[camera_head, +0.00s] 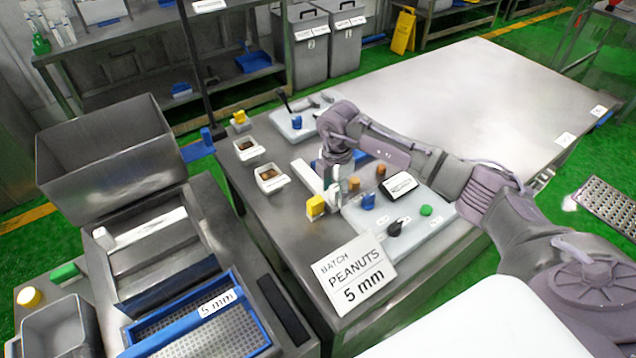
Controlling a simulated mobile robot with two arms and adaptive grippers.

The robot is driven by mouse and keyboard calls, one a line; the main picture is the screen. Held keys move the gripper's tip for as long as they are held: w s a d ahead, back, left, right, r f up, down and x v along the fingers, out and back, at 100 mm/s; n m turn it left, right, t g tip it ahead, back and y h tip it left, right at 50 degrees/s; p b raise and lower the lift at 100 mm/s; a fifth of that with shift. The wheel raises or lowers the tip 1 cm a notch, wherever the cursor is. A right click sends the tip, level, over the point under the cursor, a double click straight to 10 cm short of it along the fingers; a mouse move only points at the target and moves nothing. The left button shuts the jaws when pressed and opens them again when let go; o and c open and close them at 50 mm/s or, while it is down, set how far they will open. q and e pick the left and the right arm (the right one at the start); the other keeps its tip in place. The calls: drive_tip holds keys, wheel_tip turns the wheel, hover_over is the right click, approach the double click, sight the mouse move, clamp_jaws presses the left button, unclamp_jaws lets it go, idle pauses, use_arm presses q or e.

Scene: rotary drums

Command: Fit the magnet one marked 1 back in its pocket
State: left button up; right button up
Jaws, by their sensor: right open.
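No mark 1 is readable on any small part here, so I cannot tell which one is the magnet. Small parts on the table include two brown-orange cylinders (381,171), a blue piece (368,201) and a yellow block (315,207). A pale grey board (440,215) carries some of them, with a black handle and a green button. My right gripper (331,184) is open and points down near the end of a white bar (305,176), close to the yellow block. Its fingertips are small, and it hides what is just behind it. My left gripper is out of view.
A sign reading PEANUTS 5 mm (353,275) stands at the table's front. Two small white trays (271,179) with brown contents sit at the left edge. A grey bin (108,158) and a blue-framed sieve (200,320) are left.

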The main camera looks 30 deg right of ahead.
clamp_jaws()
drive_tip(key=shift+w+r, duration=0.1)
idle(0.5)
